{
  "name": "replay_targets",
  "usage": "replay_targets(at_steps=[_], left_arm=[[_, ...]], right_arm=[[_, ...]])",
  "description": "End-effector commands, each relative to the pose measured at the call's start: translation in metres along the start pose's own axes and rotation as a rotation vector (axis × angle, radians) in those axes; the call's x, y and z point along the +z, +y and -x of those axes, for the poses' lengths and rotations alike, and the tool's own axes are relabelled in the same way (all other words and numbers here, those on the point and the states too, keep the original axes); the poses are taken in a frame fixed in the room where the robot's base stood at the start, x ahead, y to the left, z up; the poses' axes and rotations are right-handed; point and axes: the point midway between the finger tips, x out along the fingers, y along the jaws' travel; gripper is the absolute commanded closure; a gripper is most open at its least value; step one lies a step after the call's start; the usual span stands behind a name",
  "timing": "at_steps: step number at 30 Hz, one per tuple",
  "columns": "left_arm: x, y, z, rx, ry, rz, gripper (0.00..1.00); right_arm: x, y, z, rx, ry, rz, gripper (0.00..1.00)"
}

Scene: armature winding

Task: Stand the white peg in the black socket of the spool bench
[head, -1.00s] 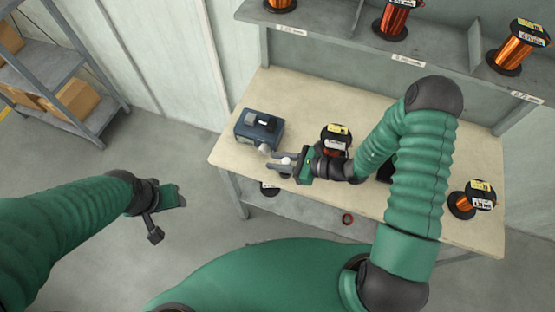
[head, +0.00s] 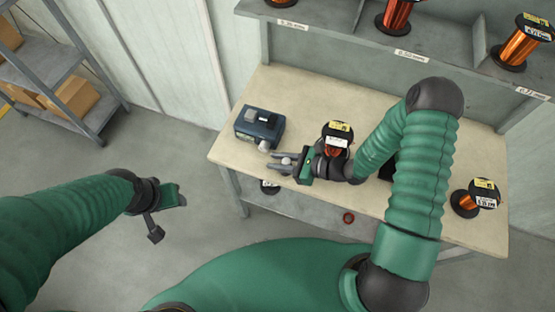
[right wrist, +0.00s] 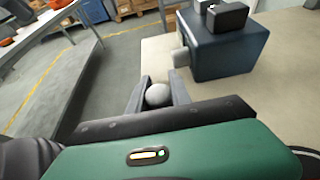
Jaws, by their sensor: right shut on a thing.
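The white peg (head: 286,161) is between the fingers of my right gripper (head: 282,161), over the near left part of the spool bench (head: 290,98). The gripper is shut on it. In the right wrist view the peg's pale round end (right wrist: 158,95) shows between the two grey fingers (right wrist: 158,92); the rest is hidden. A black piece (head: 385,172) on the bench is mostly hidden behind my right arm; I cannot tell whether it is the socket. My left gripper (head: 170,197) hangs over the floor, away from the bench; its jaw opening is unclear.
A dark blue device (head: 259,128) with a pale knob stands just beyond the right gripper, and close in the right wrist view (right wrist: 222,45). A copper spool (head: 337,140) stands beside the gripper, another (head: 474,199) at the right. A spool shelf (head: 350,40) runs behind.

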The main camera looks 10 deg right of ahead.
Motion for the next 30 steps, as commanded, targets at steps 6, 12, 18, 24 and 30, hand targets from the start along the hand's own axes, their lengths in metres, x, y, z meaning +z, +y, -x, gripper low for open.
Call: replay_targets(at_steps=[6, 12, 18, 24, 30], left_arm=[[0.0000, 0.0000, 0.0000, 0.000, 0.000, 0.000, 0.50], [0.0000, 0.0000, 0.0000, 0.000, 0.000, 0.000, 0.50], [0.0000, 0.0000, 0.0000, 0.000, 0.000, 0.000, 0.50], [0.0000, 0.0000, 0.0000, 0.000, 0.000, 0.000, 0.50], [0.0000, 0.0000, -0.0002, 0.000, 0.000, 0.000, 0.50]], right_arm=[[0.0001, 0.0000, -0.0001, 0.000, 0.000, 0.000, 1.00], [0.0001, 0.0000, -0.0001, 0.000, 0.000, 0.000, 0.61], [0.0001, 0.0000, -0.0001, 0.000, 0.000, 0.000, 0.50], [0.0000, 0.0000, -0.0001, 0.000, 0.000, 0.000, 0.50], [-0.0001, -0.0005, 0.0059, -0.001, 0.000, 0.000, 0.50]])
